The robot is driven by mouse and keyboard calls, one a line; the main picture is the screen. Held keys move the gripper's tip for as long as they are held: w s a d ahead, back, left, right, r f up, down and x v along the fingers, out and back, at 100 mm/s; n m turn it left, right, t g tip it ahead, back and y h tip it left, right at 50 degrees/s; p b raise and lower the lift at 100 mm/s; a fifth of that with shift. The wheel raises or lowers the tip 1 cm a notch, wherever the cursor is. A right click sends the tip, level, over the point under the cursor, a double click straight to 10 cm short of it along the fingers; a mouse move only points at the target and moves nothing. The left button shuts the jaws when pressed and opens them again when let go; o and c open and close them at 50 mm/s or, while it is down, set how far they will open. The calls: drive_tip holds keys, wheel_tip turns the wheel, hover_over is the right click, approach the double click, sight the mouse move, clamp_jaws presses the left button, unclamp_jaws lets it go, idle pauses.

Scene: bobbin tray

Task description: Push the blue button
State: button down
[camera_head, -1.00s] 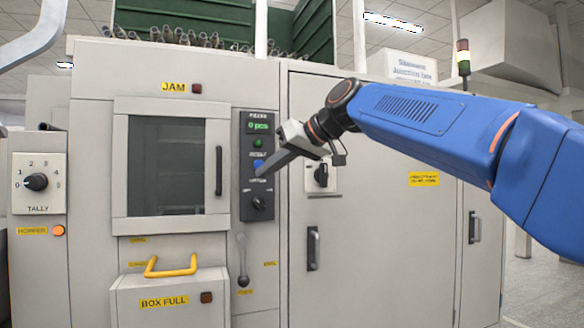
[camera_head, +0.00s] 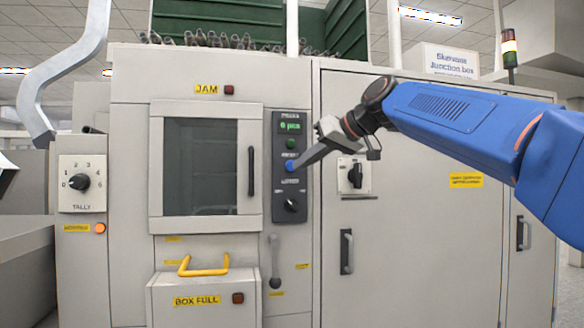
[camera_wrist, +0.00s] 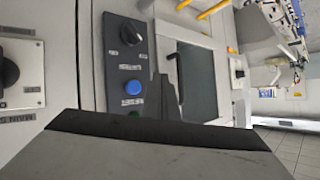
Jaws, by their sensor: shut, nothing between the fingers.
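The blue button (camera_head: 290,166) is a small round button on the dark control panel (camera_head: 283,215), below a green button. It also shows in the wrist view (camera_wrist: 133,87), uncovered. My gripper (camera_head: 297,166) is shut and empty, with its fingertips beside the button's right edge in the head view. In the wrist view the fingertips (camera_wrist: 161,78) stand to the right of the button, apart from it in the picture. I cannot tell how far the tips are from the panel's face.
The green button (camera_head: 291,144) and a black knob (camera_head: 291,205) share the panel. A windowed door with a black handle (camera_head: 252,171) is at its left. A black rotary switch (camera_head: 355,175) is at its right. A lever (camera_head: 274,262) hangs below.

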sight(288, 169)
drive_tip(key=w+a, duration=0.1)
drive_tip(key=w, duration=0.4)
drive_tip(key=shift+w+a, duration=0.35)
drive_tip(key=shift+w, duration=0.05)
drive_tip(key=shift+w, duration=0.1)
idle(1.8)
drive_tip(key=shift+w+a, duration=0.15)
drive_tip(key=shift+w, duration=0.15)
drive_tip(key=shift+w+a, duration=0.1)
drive_tip(key=shift+w, duration=0.4)
idle(0.9)
drive_tip(key=shift+s, duration=0.1)
drive_tip(key=shift+s+d, duration=0.25)
drive_tip(key=shift+s, duration=0.55)
drive_tip(key=shift+s+d, duration=0.25)
drive_tip(key=shift+s, duration=0.55)
drive_tip(key=shift+s+d, duration=0.2)
drive_tip(key=shift+s, duration=0.6)
drive_tip(key=shift+s+d, duration=0.25)
drive_tip(key=shift+s, duration=0.55)
